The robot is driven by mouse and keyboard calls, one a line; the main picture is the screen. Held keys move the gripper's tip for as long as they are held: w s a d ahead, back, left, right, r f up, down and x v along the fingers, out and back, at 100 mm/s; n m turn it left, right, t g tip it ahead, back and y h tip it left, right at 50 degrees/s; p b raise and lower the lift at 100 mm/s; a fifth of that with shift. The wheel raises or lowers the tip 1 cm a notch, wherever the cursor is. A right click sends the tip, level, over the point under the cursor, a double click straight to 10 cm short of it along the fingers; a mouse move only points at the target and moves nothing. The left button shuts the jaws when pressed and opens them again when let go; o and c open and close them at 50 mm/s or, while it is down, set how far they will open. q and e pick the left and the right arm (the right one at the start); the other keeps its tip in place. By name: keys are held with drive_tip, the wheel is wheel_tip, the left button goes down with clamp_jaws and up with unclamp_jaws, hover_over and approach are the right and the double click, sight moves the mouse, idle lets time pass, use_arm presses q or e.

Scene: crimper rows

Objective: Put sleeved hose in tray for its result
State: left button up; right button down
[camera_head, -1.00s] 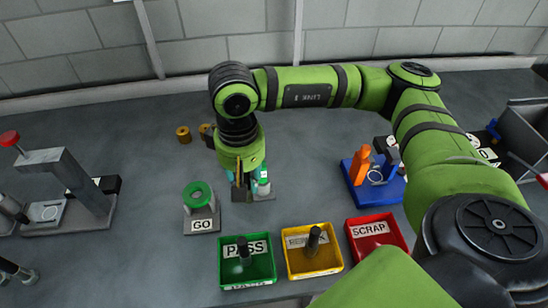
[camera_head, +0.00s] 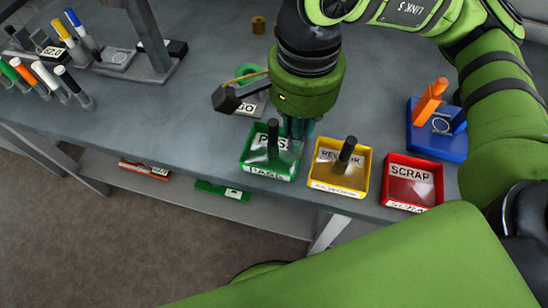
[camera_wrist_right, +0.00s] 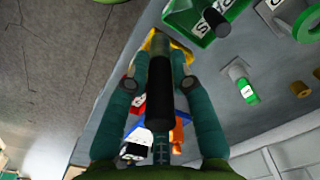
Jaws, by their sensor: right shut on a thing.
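My right gripper (camera_head: 297,135) points down at the right edge of the green PASS tray (camera_head: 256,172). In the right wrist view its teal fingers (camera_wrist_right: 160,62) are shut on the sleeved hose (camera_wrist_right: 159,95), a dark rod with a greyer far end. In the head view the fingers mostly hide the hose. The yellow REWORK tray (camera_head: 325,181) and red SCRAP tray (camera_head: 407,187) stand to the right. Each of the green and yellow trays has a dark post. I cannot tell whether the hose touches a tray. My left gripper is not in view.
The GO gauge (camera_head: 246,106) with its green ring is partly hidden behind my wrist. A blue fixture (camera_head: 425,141) with an orange part stands right. A grey press (camera_head: 150,45) and several marker-like tools (camera_head: 45,75) are at left. The table's front edge runs just below the trays.

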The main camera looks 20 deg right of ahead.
drive_tip(key=s+f+m+b, duration=0.1)
drive_tip(key=s+m+b, duration=0.2)
drive_tip(key=s+m, duration=0.15)
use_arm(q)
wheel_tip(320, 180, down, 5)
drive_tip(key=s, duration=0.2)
use_arm(e)
drive_tip(key=m+p, duration=0.3)
drive_tip(key=p, duration=0.6)
hover_over(287, 157)
wheel_tip(287, 157, down, 10)
drive_tip(key=shift+f, duration=0.7)
drive_tip(key=c, duration=1.1)
unclamp_jaws()
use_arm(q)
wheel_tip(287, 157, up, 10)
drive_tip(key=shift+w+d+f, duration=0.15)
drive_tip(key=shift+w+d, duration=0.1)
